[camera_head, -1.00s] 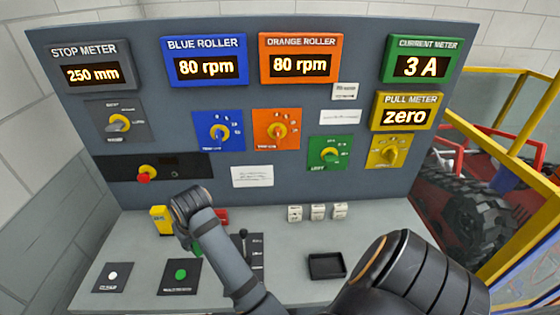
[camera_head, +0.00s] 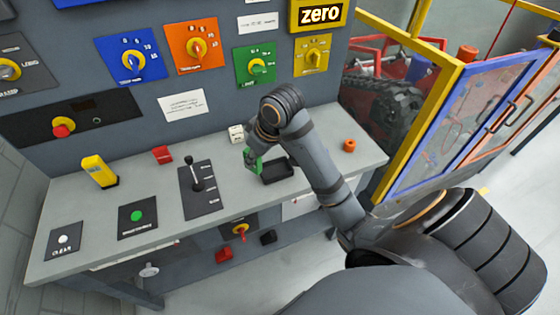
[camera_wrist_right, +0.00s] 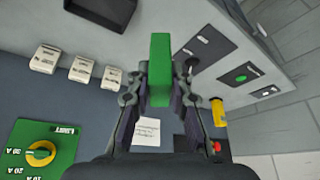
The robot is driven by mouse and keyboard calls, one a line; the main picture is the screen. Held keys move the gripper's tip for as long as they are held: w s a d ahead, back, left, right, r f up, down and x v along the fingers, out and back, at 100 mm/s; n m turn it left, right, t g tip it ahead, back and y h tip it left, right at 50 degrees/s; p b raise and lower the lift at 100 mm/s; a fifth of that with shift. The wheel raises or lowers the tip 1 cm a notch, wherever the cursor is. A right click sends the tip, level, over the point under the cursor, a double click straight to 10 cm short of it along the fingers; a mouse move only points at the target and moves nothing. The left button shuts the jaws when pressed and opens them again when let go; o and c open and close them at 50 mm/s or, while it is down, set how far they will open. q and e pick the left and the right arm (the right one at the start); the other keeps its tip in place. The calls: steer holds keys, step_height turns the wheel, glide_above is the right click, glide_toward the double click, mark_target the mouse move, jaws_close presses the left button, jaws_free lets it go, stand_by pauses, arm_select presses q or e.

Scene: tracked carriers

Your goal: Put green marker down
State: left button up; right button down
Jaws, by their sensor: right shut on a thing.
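The green marker (camera_head: 253,164) is a green block held by my right gripper (camera_head: 254,156) just left of the black tray (camera_head: 287,168), above the grey desk. In the right wrist view the green marker (camera_wrist_right: 160,62) stands between the two fingers of my right gripper (camera_wrist_right: 160,85), which are shut on it. The black tray (camera_wrist_right: 98,14) shows at the top left there and looks empty. I cannot tell whether the marker touches the desk. My left gripper is not in view.
White blocks (camera_wrist_right: 80,69) stand behind the tray. A lever (camera_head: 195,176), red block (camera_head: 162,155) and yellow device (camera_head: 99,171) stand left on the desk (camera_head: 150,185). An orange cylinder (camera_head: 349,145) sits at the right. The panel (camera_head: 215,105) rises behind.

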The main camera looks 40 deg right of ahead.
steer(key=s+n+b, duration=0.2)
steer(key=s+n, duration=0.1)
steer(key=s, duration=0.3)
steer(key=shift+g+y, duration=0.3)
steer(key=shift+y, duration=0.1)
steer(key=w+d+f, duration=0.2)
steer(key=w+d, duration=0.1)
steer(key=w+d+f, duration=0.3)
steer(key=w+d+f+b, duration=0.1)
steer(key=w+d+f, duration=0.2)
steer(key=shift+w+d+f, duration=0.2)
steer(key=shift+d+f, duration=0.1)
steer(key=shift+f, duration=0.1)
steer(key=shift+w+f, duration=0.1)
steer(key=shift+f, duration=1.55)
steer(key=c, duration=1.2)
jaws_free()
steer(key=shift+f, duration=0.1)
